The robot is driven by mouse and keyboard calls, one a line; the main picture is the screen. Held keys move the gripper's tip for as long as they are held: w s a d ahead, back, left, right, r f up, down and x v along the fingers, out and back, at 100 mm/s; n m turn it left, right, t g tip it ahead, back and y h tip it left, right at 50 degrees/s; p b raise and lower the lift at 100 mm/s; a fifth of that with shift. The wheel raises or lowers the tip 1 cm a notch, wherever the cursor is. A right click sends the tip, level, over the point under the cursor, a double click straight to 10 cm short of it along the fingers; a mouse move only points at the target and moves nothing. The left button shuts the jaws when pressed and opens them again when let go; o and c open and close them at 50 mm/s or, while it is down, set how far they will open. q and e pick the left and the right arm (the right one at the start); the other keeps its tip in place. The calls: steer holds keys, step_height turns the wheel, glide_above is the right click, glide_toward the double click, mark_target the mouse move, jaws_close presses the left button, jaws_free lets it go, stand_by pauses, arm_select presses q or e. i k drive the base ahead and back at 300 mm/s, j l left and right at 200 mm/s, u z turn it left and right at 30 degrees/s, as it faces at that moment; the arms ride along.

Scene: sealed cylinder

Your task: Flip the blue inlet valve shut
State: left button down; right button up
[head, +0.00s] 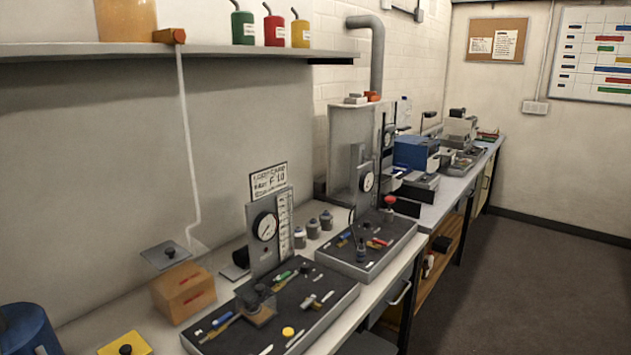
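Two black-topped trays stand on the bench, the near one (345,313) and the far one (400,252). The near tray carries a small blue piece (222,320) at its left front, which may be the blue inlet valve; I cannot tell whether it is open or shut. The far tray has another small blue piece (346,236) and a gauge (368,181). Neither gripper shows.
A cardboard box (184,292) is left of the near tray, with a yellow block (125,344) and a blue container (28,330) nearby. A shelf (150,51) holding coloured bottles overhangs the bench. Blue equipment (412,153) stands farther along. The floor (530,275) at right is clear.

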mark_target(215, 323)
steer(key=i+u, duration=0.45)
steer(key=u, duration=0.25)
